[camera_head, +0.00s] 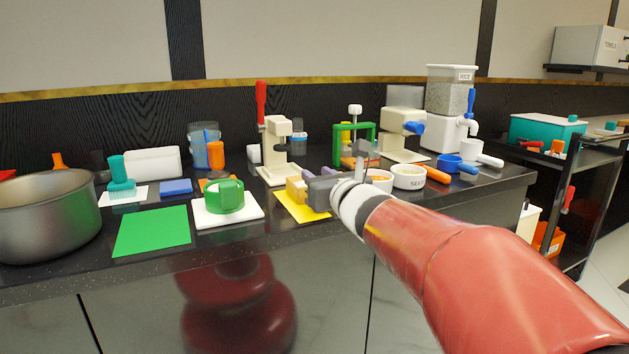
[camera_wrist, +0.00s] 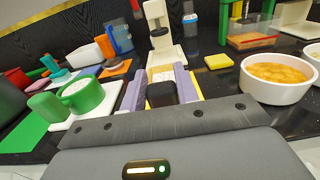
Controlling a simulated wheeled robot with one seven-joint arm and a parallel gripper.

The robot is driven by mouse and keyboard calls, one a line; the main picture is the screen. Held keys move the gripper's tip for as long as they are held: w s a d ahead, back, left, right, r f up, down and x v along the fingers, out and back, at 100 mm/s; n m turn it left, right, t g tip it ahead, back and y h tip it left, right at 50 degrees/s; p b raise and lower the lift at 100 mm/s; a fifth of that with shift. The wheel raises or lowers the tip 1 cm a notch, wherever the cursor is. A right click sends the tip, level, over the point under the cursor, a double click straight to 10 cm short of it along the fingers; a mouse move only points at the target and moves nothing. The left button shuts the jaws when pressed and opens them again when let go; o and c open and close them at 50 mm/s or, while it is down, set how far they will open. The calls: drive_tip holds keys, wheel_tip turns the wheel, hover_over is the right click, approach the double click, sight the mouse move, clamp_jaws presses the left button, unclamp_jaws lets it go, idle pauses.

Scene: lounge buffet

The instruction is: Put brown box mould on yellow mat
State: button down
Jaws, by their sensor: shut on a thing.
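A small tan-brown block, which I take for the brown box mould (camera_head: 296,188), sits at the tip of my gripper (camera_head: 305,188) in the head view. The yellow mat (camera_head: 309,214) lies under it on the dark counter, partly covered by the gripper. The mould is low over the mat; I cannot tell whether it touches. In the wrist view the gripper (camera_wrist: 161,82) has its two fingers on either side of a pale piece with a dark part in front. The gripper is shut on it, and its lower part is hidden.
A white board with a green round mould (camera_head: 224,197) stands just left of the mat, with a green mat (camera_head: 153,231) and a large pot (camera_head: 45,215) further left. A cream press (camera_head: 277,150) stands behind. White bowls (camera_head: 408,177) stand close on the right.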

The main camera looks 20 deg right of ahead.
drive_tip(key=shift+f, duration=0.1)
drive_tip(key=c, duration=1.1)
unclamp_jaws()
drive_tip(key=shift+o, duration=0.2)
